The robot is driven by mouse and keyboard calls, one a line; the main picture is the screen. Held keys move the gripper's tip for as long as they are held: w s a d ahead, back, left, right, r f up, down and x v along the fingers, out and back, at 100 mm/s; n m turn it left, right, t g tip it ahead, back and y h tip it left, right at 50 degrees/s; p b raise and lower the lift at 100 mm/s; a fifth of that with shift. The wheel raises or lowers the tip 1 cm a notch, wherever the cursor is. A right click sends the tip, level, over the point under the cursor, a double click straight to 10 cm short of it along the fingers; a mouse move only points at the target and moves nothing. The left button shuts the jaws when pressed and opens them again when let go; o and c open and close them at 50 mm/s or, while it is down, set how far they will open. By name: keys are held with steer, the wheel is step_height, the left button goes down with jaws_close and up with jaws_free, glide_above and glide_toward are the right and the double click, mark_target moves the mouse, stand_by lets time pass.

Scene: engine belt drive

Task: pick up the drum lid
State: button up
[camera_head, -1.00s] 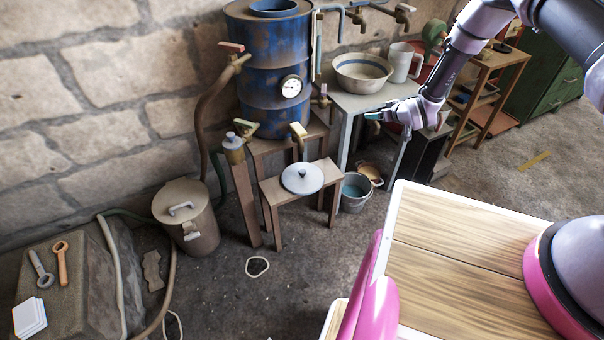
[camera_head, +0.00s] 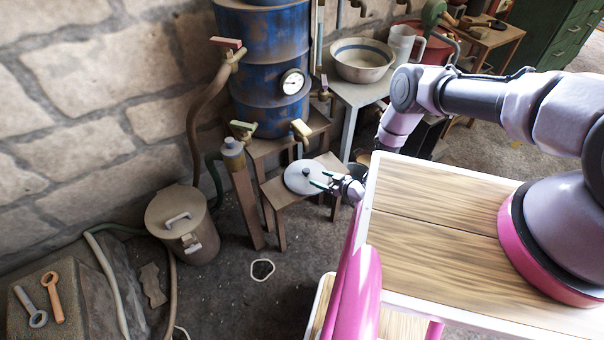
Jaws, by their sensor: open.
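The drum lid (camera_head: 299,177), a round grey disc with a small dark knob at its centre, lies on a small wooden stool (camera_head: 276,197) in front of the blue drum (camera_head: 262,98). The fingertips overlap the lid's right rim in the picture. I cannot tell whether they touch it or are above it. Nothing shows between the fingers.
A tap (camera_head: 300,131) hangs just behind the lid. A lidded can (camera_head: 183,222) stands to the left on the floor. A table with a bowl (camera_head: 361,61) and a jug (camera_head: 403,46) is behind right. My own wooden-topped base fills the lower right.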

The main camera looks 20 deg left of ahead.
mark_target(306, 172)
steer(key=x, duration=0.9)
steer(key=shift+w+a+r, duration=0.15)
jaws_close()
